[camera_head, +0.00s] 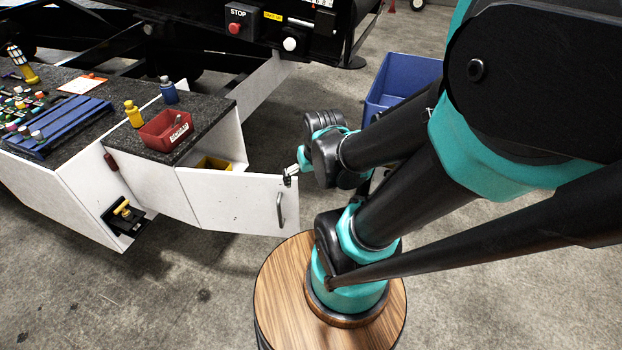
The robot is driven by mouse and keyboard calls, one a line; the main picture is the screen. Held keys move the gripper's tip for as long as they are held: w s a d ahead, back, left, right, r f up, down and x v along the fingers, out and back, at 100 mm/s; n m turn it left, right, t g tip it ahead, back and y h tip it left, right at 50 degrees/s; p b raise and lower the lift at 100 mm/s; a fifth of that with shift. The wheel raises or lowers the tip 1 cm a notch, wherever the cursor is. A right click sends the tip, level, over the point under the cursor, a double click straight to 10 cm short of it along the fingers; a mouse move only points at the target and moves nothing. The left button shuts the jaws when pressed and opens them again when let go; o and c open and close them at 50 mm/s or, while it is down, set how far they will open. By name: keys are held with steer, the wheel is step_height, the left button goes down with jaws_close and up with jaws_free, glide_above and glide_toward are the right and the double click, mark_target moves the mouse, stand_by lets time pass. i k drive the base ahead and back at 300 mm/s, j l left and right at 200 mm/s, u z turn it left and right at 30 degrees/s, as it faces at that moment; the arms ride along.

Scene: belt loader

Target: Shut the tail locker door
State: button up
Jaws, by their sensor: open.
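The tail locker door (235,201) is a white panel standing open at the end of the white cabinet. It is swung out toward me, with a grey bar handle (280,209) near its right edge. Behind it the locker's inside (232,158) shows in part, with something yellow (213,164) in it. My gripper (290,176) is open and lies at the upper right corner of the door, very close to it. I cannot tell whether it touches the door. My own arm hides part of the space to the right.
A dark speckled counter (205,130) tops the cabinet, carrying a red bin (165,130), a yellow bottle (133,114) and a blue bottle (168,90). A blue crate (405,80) stands behind my arm. A STOP button panel (240,20) is at the back. Concrete floor lies clear at lower left.

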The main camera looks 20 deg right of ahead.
mark_target(241, 202)
steer(key=k+l, duration=0.75)
steer(key=l, duration=0.3)
